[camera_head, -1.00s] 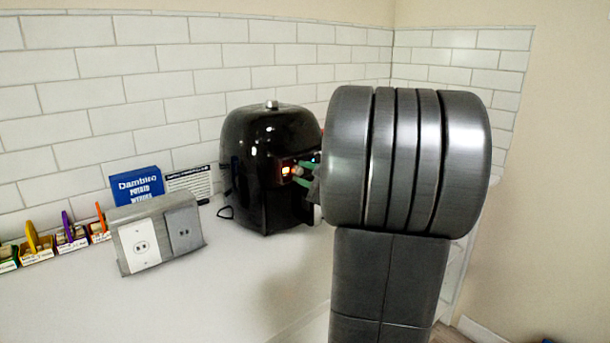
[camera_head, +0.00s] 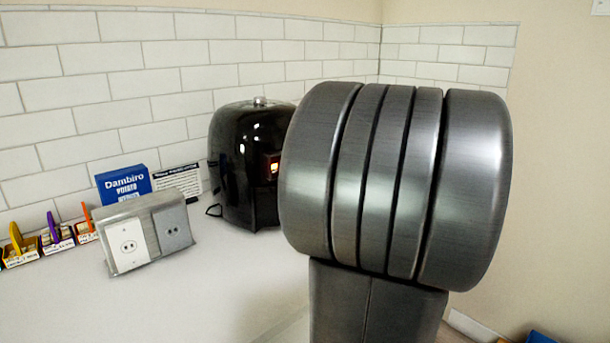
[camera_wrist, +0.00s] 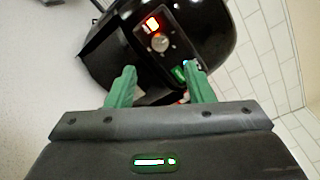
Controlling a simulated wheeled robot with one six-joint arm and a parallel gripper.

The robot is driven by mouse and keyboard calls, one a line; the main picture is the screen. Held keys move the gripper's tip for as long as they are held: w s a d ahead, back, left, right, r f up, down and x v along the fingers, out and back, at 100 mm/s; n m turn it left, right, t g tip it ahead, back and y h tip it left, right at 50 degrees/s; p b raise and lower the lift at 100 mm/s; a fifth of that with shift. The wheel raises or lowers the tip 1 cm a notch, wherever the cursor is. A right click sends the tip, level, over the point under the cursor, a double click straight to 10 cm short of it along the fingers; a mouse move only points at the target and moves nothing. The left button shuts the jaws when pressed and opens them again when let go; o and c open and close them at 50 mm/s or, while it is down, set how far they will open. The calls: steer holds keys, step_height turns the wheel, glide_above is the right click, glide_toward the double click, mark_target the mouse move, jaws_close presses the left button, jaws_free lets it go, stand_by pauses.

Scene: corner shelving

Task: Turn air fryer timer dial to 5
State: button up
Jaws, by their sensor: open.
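The black, glossy air fryer (camera_head: 240,150) stands on the white counter against the tiled wall. My arm covers its right side in the head view. A round grey dial (camera_wrist: 160,42) sits just below the display. My gripper (camera_wrist: 161,73) has two green fingers, which are apart, with nothing held between them. The dial is beyond the fingertips, between their lines. The dial's markings are too small to read. In the head view my gripper is hidden.
A metal outlet box (camera_head: 150,232), a blue Dambiro box (camera_head: 124,185) and a small printed sign (camera_head: 177,178) stand left of the air fryer. Small boxes (camera_head: 55,240) line the far left. The front counter is clear.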

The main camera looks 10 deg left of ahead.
steer(key=v, duration=0.4)
steer(key=shift+s+d, duration=0.15)
steer(key=shift+d, duration=0.1)
steer(key=shift+a, duration=0.1)
steer(key=x, duration=1.3)
steer(key=shift+w+a+p, duration=0.25)
steer(key=shift+p, duration=0.05)
steer(key=shift+d, duration=0.1)
